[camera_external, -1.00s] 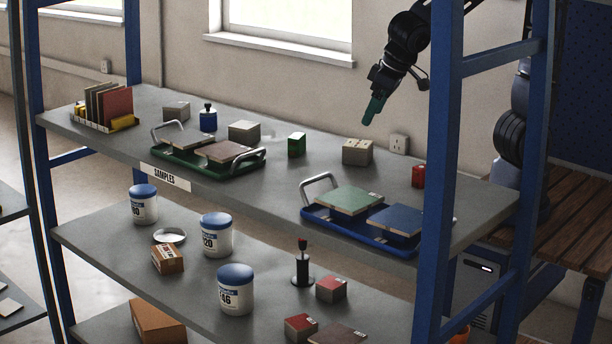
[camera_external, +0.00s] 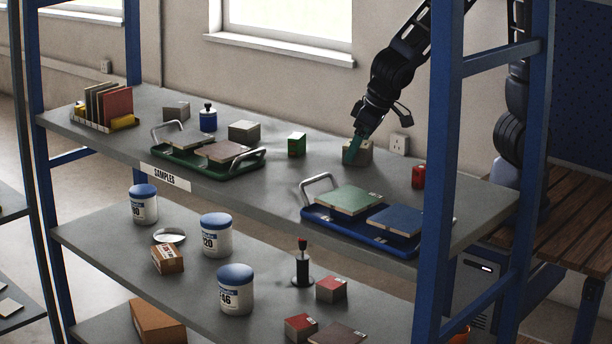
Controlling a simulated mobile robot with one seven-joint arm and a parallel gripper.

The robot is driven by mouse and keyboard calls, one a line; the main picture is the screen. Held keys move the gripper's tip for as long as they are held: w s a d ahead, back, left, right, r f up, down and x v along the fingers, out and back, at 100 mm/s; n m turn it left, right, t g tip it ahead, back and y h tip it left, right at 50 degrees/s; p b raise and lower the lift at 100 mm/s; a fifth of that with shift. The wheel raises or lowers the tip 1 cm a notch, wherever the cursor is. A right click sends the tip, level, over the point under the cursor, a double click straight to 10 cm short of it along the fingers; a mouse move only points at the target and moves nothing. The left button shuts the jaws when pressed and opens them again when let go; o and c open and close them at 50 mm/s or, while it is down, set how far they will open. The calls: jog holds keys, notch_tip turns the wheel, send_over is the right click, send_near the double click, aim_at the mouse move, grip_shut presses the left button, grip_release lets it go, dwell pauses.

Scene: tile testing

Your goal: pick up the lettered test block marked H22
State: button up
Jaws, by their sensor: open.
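A beige-grey block (camera_external: 365,155) stands on the top shelf, right of the middle, near the wall socket. The gripper is open. The marking on the block is too small to read and partly hidden by the fingers. Two more grey blocks stand on the top shelf, one (camera_external: 244,131) behind the green tray and one (camera_external: 177,111) farther left; their markings cannot be read.
A blue tray (camera_external: 318,215) with tiles lies in front; a green tray (camera_external: 165,158) lies left. A blue shelf post (camera_external: 440,180) stands at right. Bare shelf lies between the trays.

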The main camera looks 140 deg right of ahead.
jog(key=shift+f, duration=0.25)
jog(key=c, duration=1.3)
jog(key=shift+r, duration=0.15)
